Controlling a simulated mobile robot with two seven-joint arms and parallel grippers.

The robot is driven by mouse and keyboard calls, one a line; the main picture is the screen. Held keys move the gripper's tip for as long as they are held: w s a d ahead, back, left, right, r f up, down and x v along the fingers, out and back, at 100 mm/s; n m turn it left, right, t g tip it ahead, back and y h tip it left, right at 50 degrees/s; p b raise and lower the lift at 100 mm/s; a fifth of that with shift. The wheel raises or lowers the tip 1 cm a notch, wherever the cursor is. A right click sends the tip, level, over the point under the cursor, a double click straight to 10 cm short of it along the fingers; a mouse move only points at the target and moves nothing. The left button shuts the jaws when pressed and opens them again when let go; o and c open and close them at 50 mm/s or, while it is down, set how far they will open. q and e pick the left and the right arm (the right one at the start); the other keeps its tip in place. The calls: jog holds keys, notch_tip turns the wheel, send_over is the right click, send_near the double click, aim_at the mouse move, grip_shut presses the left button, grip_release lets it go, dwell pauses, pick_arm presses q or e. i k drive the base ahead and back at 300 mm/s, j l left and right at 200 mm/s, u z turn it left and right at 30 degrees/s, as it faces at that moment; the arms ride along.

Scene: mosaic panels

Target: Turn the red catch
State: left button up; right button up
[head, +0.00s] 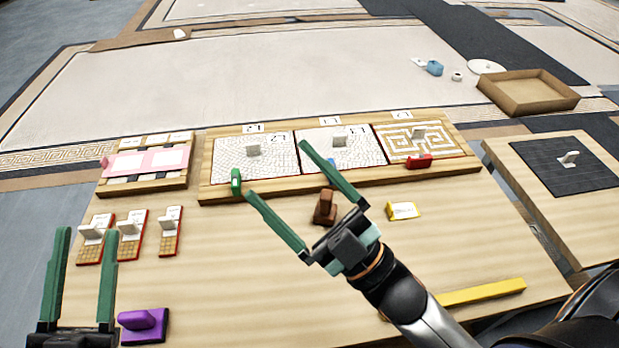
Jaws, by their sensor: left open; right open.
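The red catch (418,162) sits on the front edge of the long wooden frame, below the right mosaic panel (395,138) with the meander pattern. A green catch (236,181) sits on the same edge at the left. A blue catch (331,163) at the middle panel is partly hidden by a finger of my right gripper. My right gripper (276,168) is open and empty, its fingers spread over the frame's front edge, well left of the red catch. My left gripper (84,248) is open and empty at the lower left, apart from all the catches.
A brown block with a knob (325,207) and a yellow-and-white piece (403,210) lie before the frame. A purple block (143,325), a yellow bar (482,291) and three small handled tiles (130,228) lie on the table. A tray (527,92) stands at the back right.

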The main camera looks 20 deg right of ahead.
aim_at(420, 161)
jog(key=k+l+z, duration=0.15)
jog(key=l+z, duration=0.2)
jog(key=k+l+z, duration=0.1)
jog(key=l+z, duration=0.55)
jog(key=l, duration=0.35)
jog(key=i+l+u, duration=0.1)
jog(key=l+u, duration=0.5)
jog(key=u, duration=0.95)
jog(key=i+l, duration=0.05)
jog(key=l, duration=0.05)
